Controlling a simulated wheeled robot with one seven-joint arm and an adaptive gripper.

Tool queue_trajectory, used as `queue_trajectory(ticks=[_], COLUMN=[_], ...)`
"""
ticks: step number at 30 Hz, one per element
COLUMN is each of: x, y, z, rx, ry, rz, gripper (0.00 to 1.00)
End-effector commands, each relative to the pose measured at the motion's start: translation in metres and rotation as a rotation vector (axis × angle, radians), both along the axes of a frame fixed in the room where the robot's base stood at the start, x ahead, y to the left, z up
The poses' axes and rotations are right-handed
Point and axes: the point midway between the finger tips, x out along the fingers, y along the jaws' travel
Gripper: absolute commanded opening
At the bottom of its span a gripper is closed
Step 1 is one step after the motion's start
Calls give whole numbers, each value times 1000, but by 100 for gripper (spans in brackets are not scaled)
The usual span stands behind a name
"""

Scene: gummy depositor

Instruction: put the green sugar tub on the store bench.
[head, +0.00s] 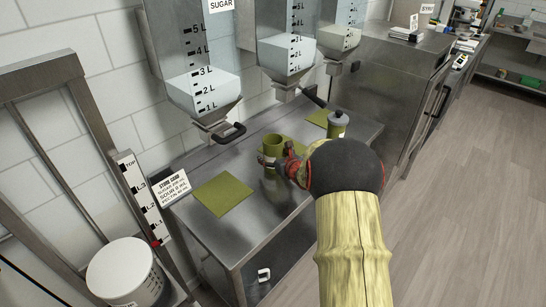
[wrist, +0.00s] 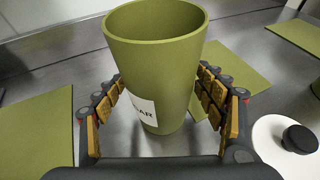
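The green sugar tub (head: 270,150) stands upright on the steel bench (head: 245,240), below the hoppers. In the wrist view the tub (wrist: 160,75) is open-topped, with a white label ending in "GAR". My gripper (wrist: 160,88) is open, with one finger on each side of the tub. The fingers lie close to its walls; I cannot tell whether the tips touch it. In the head view my arm hides part of the gripper (head: 290,165). I cannot tell which surface is the store bench.
A flat green mat (head: 222,193) lies left of the tub. A lidded green canister (head: 337,124) stands at its right. Clear hoppers (head: 197,85) hang above the bench. A small sign (head: 172,187) and a white bucket (head: 125,270) are at the left.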

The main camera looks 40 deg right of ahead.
Motion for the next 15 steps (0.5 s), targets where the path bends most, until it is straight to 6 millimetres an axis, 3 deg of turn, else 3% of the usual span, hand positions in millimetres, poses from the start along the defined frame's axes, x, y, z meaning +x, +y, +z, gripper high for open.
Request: queue_trajectory(ticks=[13, 15], x=[0, -8], y=[0, 2], z=[5, 9], rx=[0, -1], ry=[0, -1], rz=[0, -1], gripper=[74, 74])
